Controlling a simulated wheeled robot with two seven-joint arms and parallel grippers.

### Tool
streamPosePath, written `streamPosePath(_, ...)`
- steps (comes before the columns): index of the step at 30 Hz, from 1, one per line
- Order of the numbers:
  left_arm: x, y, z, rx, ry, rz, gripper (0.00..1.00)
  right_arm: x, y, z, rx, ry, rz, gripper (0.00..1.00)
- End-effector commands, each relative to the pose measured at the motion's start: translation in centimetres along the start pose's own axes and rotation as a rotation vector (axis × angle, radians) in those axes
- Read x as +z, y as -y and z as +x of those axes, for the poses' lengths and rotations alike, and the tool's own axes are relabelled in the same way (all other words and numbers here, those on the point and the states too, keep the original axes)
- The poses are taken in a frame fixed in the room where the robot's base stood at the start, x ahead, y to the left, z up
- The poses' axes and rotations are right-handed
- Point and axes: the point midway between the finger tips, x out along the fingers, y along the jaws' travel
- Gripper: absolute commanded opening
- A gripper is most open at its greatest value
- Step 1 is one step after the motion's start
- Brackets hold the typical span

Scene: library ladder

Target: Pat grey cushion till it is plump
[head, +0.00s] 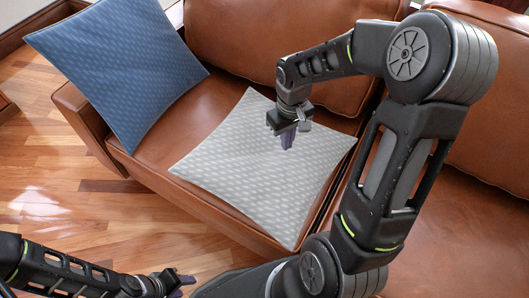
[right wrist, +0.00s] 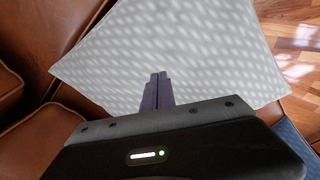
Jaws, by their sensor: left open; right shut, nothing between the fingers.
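The grey cushion (head: 245,165) lies flat on the seat of the brown leather sofa. It has a pale dotted pattern and fills much of the right wrist view (right wrist: 185,50). My right gripper (head: 288,141) is over the cushion's upper right part, fingers pointing down. Its fingers are shut with nothing between them in the right wrist view (right wrist: 157,88). I cannot tell whether the fingertips touch the cushion. My left gripper (head: 184,284) is open and empty at the bottom of the head view, well away from the cushion.
A blue cushion (head: 115,70) leans on the sofa's left armrest. The brown leather sofa (head: 225,95) has a backrest behind the grey cushion and more seat to the right, partly hidden by my right arm. Bare wooden floor (head: 60,160) lies to the left and front.

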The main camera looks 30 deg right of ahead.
Motion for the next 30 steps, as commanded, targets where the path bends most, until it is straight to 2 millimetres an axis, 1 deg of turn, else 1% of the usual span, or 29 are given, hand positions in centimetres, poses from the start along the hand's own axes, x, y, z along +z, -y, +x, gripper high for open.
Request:
streamPosePath(7, 0.0, 0.1, 0.2, 0.000, 0.000, 0.000, 0.41, 0.0, 0.0, 0.3, 0.000, 0.000, 0.000, 0.00)
streamPosePath(18, 0.0, 0.5, 1.2, 0.000, 0.000, 0.000, 0.41, 0.0, 0.0, 1.8, 0.000, 0.001, 0.000, 0.00)
streamPosePath(30, 0.0, 0.4, 1.0, 0.000, 0.000, 0.000, 0.41, 0.0, 0.0, 1.7, 0.000, 0.001, 0.000, 0.00)
